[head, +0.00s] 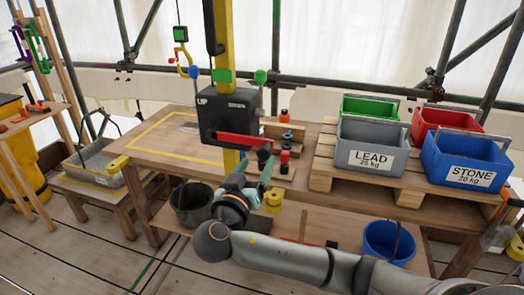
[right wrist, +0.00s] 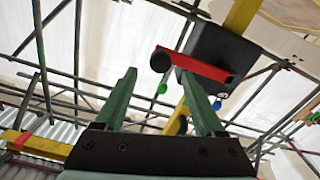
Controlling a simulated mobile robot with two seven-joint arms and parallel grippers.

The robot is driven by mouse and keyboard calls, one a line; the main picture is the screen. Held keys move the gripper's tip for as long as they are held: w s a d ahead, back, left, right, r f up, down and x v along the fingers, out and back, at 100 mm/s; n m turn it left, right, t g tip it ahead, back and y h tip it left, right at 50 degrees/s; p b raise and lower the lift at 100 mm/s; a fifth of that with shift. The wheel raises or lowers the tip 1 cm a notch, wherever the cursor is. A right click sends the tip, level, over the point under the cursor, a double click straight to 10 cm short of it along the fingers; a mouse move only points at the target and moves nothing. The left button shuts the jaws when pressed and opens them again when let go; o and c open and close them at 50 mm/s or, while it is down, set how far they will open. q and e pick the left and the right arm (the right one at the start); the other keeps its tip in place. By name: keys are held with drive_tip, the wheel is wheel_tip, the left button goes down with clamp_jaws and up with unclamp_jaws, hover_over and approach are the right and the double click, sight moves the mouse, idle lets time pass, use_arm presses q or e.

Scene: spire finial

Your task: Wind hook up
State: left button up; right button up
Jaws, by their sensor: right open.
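The black winch box (head: 230,115), marked UP and DOWN, is on a yellow post. Its red crank arm (head: 238,139) points right in the head view and ends in a black knob (head: 264,154). In the right wrist view the crank arm (right wrist: 200,66) and knob (right wrist: 160,62) show ahead of the fingers. My right gripper (head: 256,168) is open and empty, just below the knob; I cannot tell whether it touches. A hook (head: 181,53) hangs under a green block (head: 180,34) left of the post. My left gripper is not in view.
A grey LEAD bin (head: 372,146) and a blue STONE bin (head: 464,161) stand on a pallet at the right, with green and red bins behind. A grey tub (head: 100,165) sits on a low table at left.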

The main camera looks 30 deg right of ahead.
sight(262, 154)
drive_tip(key=x, duration=0.5)
drive_tip(key=shift+w+d+p, duration=0.1)
drive_tip(key=shift+p, duration=0.3)
clamp_jaws()
idle(1.0)
